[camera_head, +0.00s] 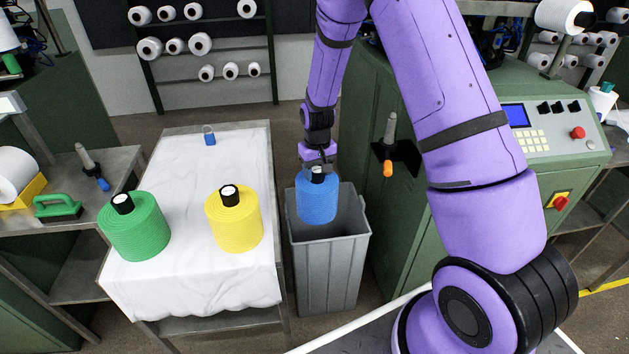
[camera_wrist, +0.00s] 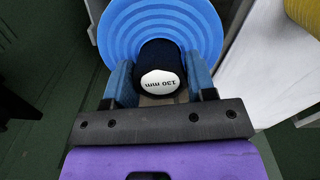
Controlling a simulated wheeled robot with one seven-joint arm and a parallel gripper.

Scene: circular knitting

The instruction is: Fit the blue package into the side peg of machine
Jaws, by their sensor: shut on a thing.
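The blue package (camera_head: 317,200) is a ribbed yarn cone with a black top. My gripper (camera_head: 318,166) is shut on its black top and holds it upright, in front of the grey bin's opening in the head view.
A grey bin (camera_head: 345,270) stands below the package. The white-covered table (camera_head: 190,285) at the left carries a green cone (camera_head: 135,230), a yellow cone (camera_head: 235,222) and a small blue-topped item (camera_head: 209,136).

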